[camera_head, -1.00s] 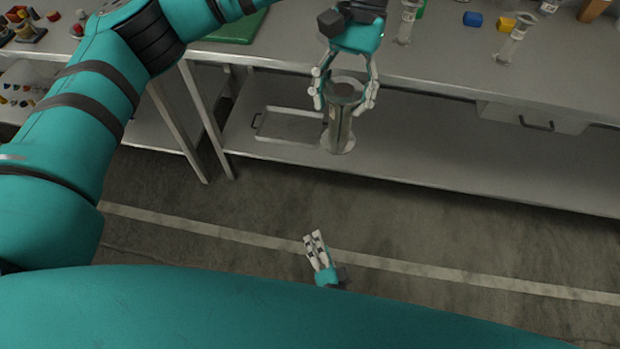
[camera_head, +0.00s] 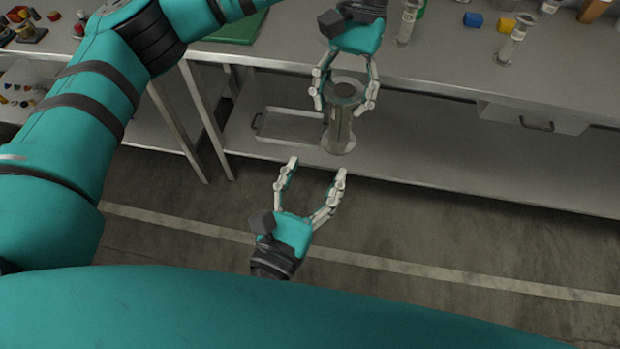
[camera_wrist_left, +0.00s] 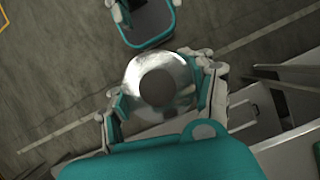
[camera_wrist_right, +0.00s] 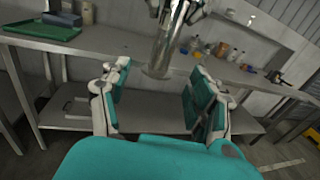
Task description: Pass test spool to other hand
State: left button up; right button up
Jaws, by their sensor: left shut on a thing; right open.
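The test spool (camera_head: 339,125) is a grey metal cylinder with wide round flanges at both ends. My left gripper (camera_head: 345,98) is shut on its upper part and holds it in the air in front of the bench. In the left wrist view the spool's round end (camera_wrist_left: 160,85) lies between the fingers. My right gripper (camera_head: 317,166) is open and empty, below and slightly left of the spool, fingers pointing up toward it. In the right wrist view the spool (camera_wrist_right: 168,45) hangs beyond and above the open fingers (camera_wrist_right: 155,85), apart from them.
A steel bench (camera_head: 440,75) with a lower shelf and a drawer (camera_head: 535,118) stands behind. Similar spools (camera_head: 514,40) and coloured blocks (camera_head: 472,19) stand on its top. A tray (camera_head: 290,127) lies on the lower shelf. The floor in front is clear.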

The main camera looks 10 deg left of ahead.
aim_at(333, 134)
pick_arm(q)
jog(key=shift+w, duration=0.1)
pick_arm(e)
jog(key=w, duration=0.3)
jog(key=w+d, duration=0.1)
jog(key=w, duration=0.3)
jog(key=w+d, duration=0.1)
jog(key=w, duration=0.2)
jog(key=shift+w, duration=0.4)
grip_shut()
pick_arm(q)
jog(key=o, duration=1.6)
jog(key=shift+r, duration=0.1)
